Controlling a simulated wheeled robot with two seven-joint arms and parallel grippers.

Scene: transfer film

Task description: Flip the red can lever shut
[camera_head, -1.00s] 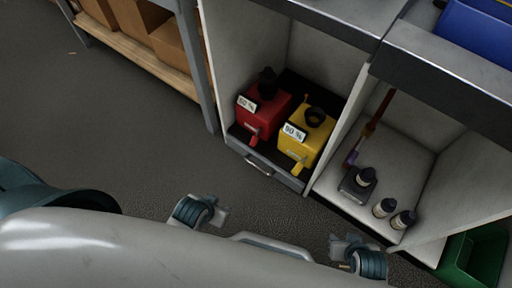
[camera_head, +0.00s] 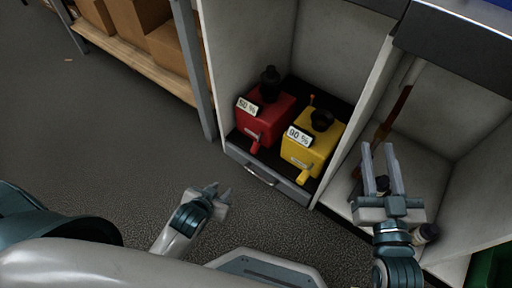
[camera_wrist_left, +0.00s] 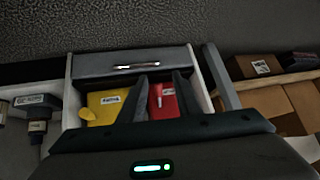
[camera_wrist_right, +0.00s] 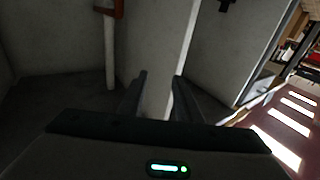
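The red can (camera_head: 263,119) stands in the open cabinet on a drawer-like tray, its label reading 50 % or similar. Its red lever (camera_head: 255,146) hangs at the lower front, pointing down and outward. The can also shows in the left wrist view (camera_wrist_left: 164,103), seen between the fingers. My left gripper (camera_head: 217,191) is in front of the cabinet, low and apart from the can; its fingers look open and empty. My right gripper (camera_head: 379,151) is raised in front of the right compartment, fingers apart and empty. In the right wrist view its fingers (camera_wrist_right: 156,95) point at the cabinet walls.
A yellow can (camera_head: 312,142) with its own lever stands right of the red one. The tray's front has a handle (camera_head: 262,177). Small dark bottles stand in the right compartment, partly behind my right gripper. A shelf with boxes (camera_head: 172,48) is at left. The floor in front is clear.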

